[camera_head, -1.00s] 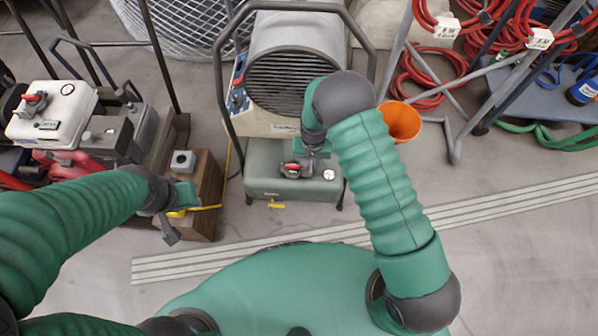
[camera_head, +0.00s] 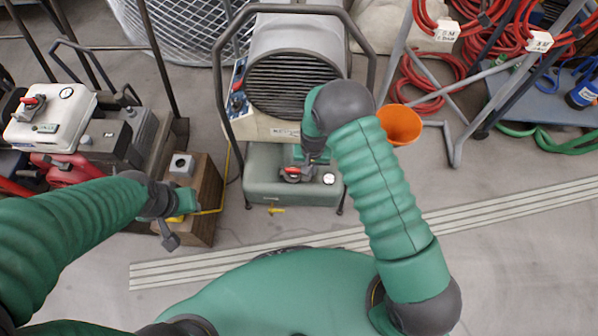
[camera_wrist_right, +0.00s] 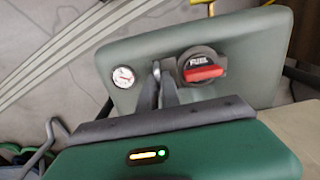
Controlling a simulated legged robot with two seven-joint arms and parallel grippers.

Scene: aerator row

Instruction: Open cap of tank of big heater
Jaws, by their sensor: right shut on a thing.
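The big heater (camera_head: 296,42) stands at the middle top of the head view, with its green tank (camera_head: 270,190) below it. The black fuel cap with a red handle (camera_head: 291,175) sits on the tank; in the right wrist view the cap (camera_wrist_right: 203,66) reads FUEL and is seated on the tank top. My right gripper (camera_wrist_right: 164,66) has its fingers close together at the cap's left edge, shut on it; its exact contact is hard to see. My left gripper (camera_head: 170,238) hangs over a wooden box, its jaws unclear.
A round gauge (camera_wrist_right: 123,77) is on the tank beside my right fingers. A black tubular frame (camera_head: 219,95) surrounds the heater. An orange funnel (camera_head: 400,124) is right of my right arm. A wooden box (camera_head: 206,200) stands left. Floor in front is clear.

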